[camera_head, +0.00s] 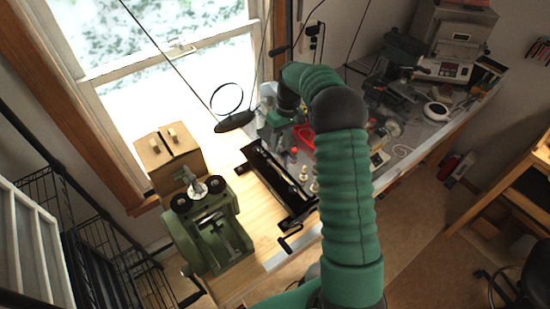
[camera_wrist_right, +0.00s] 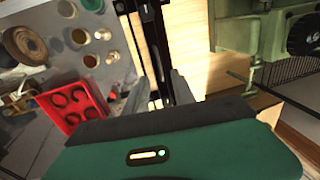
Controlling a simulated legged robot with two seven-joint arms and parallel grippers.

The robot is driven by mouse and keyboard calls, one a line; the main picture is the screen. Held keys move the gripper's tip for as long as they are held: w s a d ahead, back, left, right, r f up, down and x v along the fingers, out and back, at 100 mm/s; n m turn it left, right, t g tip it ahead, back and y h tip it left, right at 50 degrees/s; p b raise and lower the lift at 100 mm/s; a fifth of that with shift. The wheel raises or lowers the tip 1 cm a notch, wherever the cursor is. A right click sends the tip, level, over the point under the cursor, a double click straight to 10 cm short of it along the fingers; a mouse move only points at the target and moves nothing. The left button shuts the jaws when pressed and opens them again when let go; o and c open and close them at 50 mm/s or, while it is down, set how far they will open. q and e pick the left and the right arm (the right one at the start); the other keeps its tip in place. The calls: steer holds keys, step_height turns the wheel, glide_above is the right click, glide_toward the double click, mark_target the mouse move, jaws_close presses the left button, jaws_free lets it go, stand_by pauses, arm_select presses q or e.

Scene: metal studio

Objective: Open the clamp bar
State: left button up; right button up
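A long black clamp device (camera_head: 270,178) lies on the wooden bench, with a crank handle (camera_head: 290,240) at its near end. I take its long bar to be the clamp bar, but cannot tell it apart clearly. My right gripper (camera_head: 270,118) is beyond the far end of the device, partly hidden by its own wrist. In the right wrist view, the two grey fingers (camera_wrist_right: 159,88) are apart, with the black device (camera_wrist_right: 172,50) showing between and beyond them. Contact cannot be told. My left gripper is not in view.
A green machine (camera_head: 205,220) and a wooden box (camera_head: 168,150) stand left of the device. A red tray (camera_wrist_right: 75,105) and several small jars lie on the grey bench area to the other side. A window is behind. Bare wood (camera_head: 255,215) separates green machine and device.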

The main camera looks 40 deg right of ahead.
steer(key=p, duration=0.1)
glide_above(275, 167)
steer(key=d, duration=0.1)
step_height(275, 167, down, 4)
steer(key=f, duration=0.2)
steer(key=f+p, duration=0.1)
steer(key=f, duration=0.3)
steer(key=shift+w+p, duration=0.25)
steer(key=shift+p, duration=0.05)
steer(key=shift+s+a+r, duration=0.2)
steer(key=shift+s+a, duration=0.1)
steer(key=shift+c, duration=0.3)
steer(key=c, duration=0.5)
jaws_close()
